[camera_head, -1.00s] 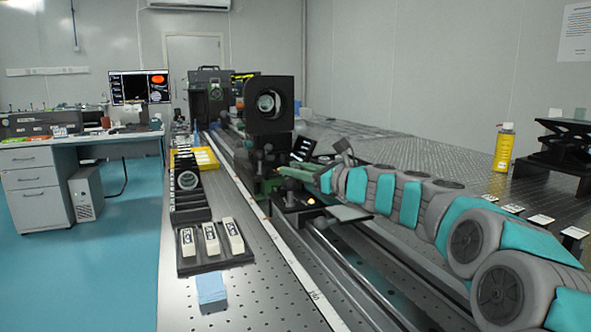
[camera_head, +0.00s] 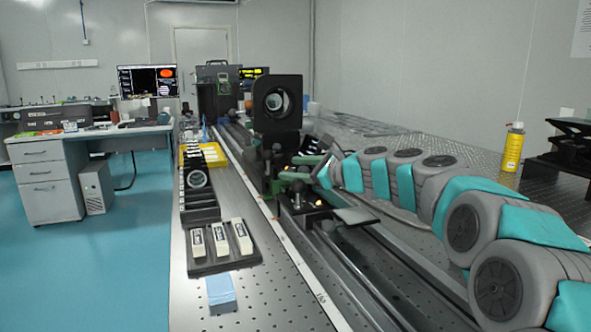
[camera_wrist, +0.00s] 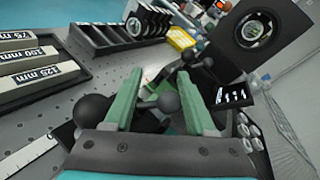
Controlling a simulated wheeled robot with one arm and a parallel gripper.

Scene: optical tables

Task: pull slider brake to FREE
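My gripper (camera_head: 293,167) is at the carriage on the optical rail, beside the black lens mount (camera_head: 277,103). In the wrist view its two green fingers (camera_wrist: 160,76) are spread apart. A small dark ball knob (camera_wrist: 168,102) shows between the fingers, with a visible gap to each. A larger dark ball knob (camera_wrist: 92,108) is outside the left finger. I cannot tell from the frames which knob belongs to the slider brake, and no FREE marking is readable. The lens mount also shows in the wrist view (camera_wrist: 283,62). The lower carriage is partly hidden by the gripper.
A black tray (camera_head: 225,262) with white labelled blocks lies left of the rail (camera_head: 350,270); the tray also shows in the wrist view (camera_wrist: 35,105). A black rack (camera_head: 200,208) and a yellow tray (camera_head: 215,157) stand behind it. A yellow bottle (camera_head: 512,148) stands at right.

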